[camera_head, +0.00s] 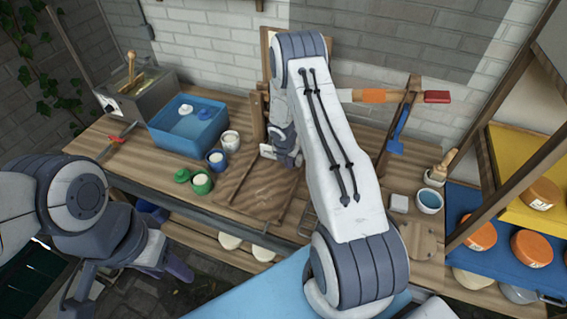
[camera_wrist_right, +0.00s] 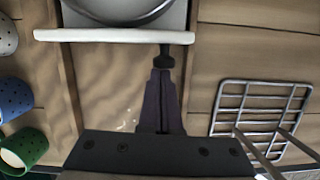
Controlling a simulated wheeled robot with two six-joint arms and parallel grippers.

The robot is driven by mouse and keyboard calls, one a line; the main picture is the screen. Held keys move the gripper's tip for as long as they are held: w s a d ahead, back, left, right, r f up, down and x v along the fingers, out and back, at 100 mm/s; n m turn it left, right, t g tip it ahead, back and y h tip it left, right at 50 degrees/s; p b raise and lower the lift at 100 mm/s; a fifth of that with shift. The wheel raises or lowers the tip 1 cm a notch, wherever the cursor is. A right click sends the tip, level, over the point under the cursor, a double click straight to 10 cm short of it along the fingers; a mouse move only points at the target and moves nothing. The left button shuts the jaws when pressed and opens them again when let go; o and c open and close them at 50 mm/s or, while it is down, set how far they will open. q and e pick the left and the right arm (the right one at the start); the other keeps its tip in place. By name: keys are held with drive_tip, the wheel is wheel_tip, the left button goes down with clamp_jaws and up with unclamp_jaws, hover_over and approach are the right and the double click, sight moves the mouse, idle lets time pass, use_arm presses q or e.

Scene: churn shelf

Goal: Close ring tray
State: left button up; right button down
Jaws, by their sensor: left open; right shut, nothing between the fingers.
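The ring tray (camera_wrist_right: 120,34) shows at the top of the right wrist view as a white-fronted slide with a dark round knob (camera_wrist_right: 164,60) and part of a metal ring (camera_wrist_right: 125,16) on it. In the head view only a small white piece of its front (camera_head: 267,151) shows beside my right arm. My right gripper (camera_wrist_right: 163,88) is shut and empty, its fingertips just in front of the knob; I cannot tell if they touch. In the head view my right gripper is mostly hidden by its arm. My left gripper (camera_head: 160,266) is open and empty, low in front of the bench.
Several cups stand left of the tray: white (camera_head: 230,140), blue (camera_head: 216,160) and green (camera_head: 200,183). A blue tub (camera_head: 187,128) stands further left. A wire rack (camera_wrist_right: 262,104) lies right of the gripper. The wooden board before the tray is clear.

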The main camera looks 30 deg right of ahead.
drive_tip(key=shift+d, duration=0.25)
drive_tip(key=shift+w, duration=0.1)
drive_tip(key=shift+a, duration=0.15)
drive_tip(key=s+a+b, duration=0.1)
drive_tip(key=b, duration=0.1)
drive_tip(key=a+b, duration=0.1)
drive_tip(key=shift+s+a+f+b, duration=0.3)
drive_tip(key=shift+s+b, duration=0.05)
drive_tip(key=shift+s+a+r, duration=0.35)
drive_tip(key=shift+a+r, duration=0.2)
drive_tip(key=shift+r, duration=0.15)
drive_tip(key=p+v, duration=0.1)
drive_tip(key=v, duration=0.8)
drive_tip(key=shift+r+p, duration=0.2)
drive_tip(key=shift+p, duration=0.15)
